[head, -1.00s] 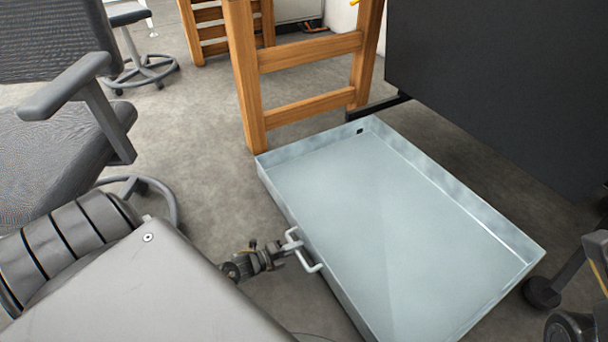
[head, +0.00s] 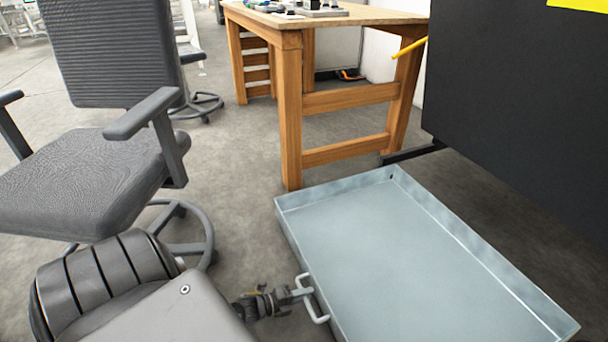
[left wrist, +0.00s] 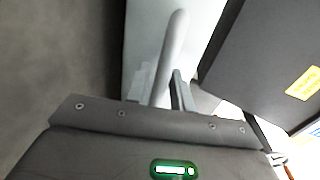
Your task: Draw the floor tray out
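The floor tray (head: 400,260) is a shallow, light blue-grey metal tray, empty, low on the floor at the right of the head view. A pale bar handle (head: 318,308) is on its left side. My left gripper (head: 301,292) is at this handle. In the left wrist view the handle (left wrist: 173,50) runs between the two fingers of my left gripper (left wrist: 162,92), which sit close against it on both sides. The tray's near end is cut off by the picture's lower edge. My right gripper is not in view.
A grey office chair (head: 95,185) stands at the left, its base near my left arm. A wooden workbench (head: 291,120) stands behind the tray, one leg close to its far left corner. A dark panel (head: 520,110) rises at the right. Some bare floor shows between chair and tray.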

